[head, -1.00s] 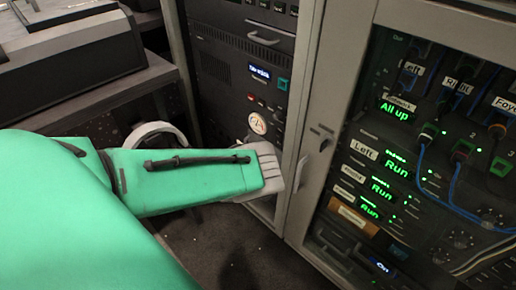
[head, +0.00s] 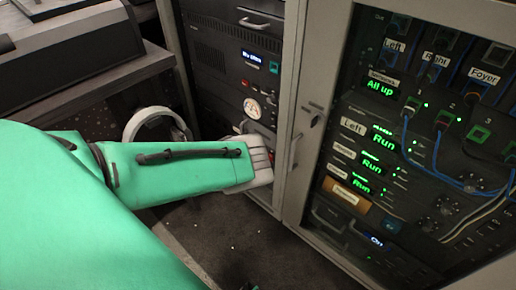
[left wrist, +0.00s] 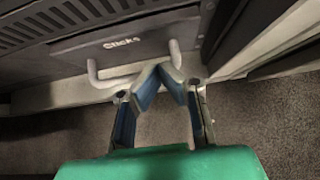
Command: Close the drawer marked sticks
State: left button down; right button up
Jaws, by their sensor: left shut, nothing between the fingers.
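In the left wrist view a dark drawer front (left wrist: 122,48) carries a white label whose blurred lettering looks like "Sticks" or "Clicks". A pale bar handle (left wrist: 110,81) runs along its lower edge. My left gripper (left wrist: 170,70) is shut and empty, its blue-lined fingertips together at the right end of the handle. I cannot tell whether they touch it, or how far out the drawer stands. In the head view my left gripper (head: 261,160) is at the lower part of the left rack, and my arm hides the drawer there. My right gripper is not in view.
The left rack (head: 235,92) holds dark panels and a pale handle (head: 254,20). A glass-fronted cabinet door (head: 309,110) with lit, labelled units stands to the right. A desk with a dark console (head: 70,55) is at upper left. Carpet (head: 235,235) lies below.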

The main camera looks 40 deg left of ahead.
pick_arm(q)
jog(key=p+v, duration=0.5)
jog(key=v, duration=0.5)
jog(key=shift+s+f, duration=0.15)
jog(key=shift+s, duration=0.05)
jog(key=shift+a, duration=0.1)
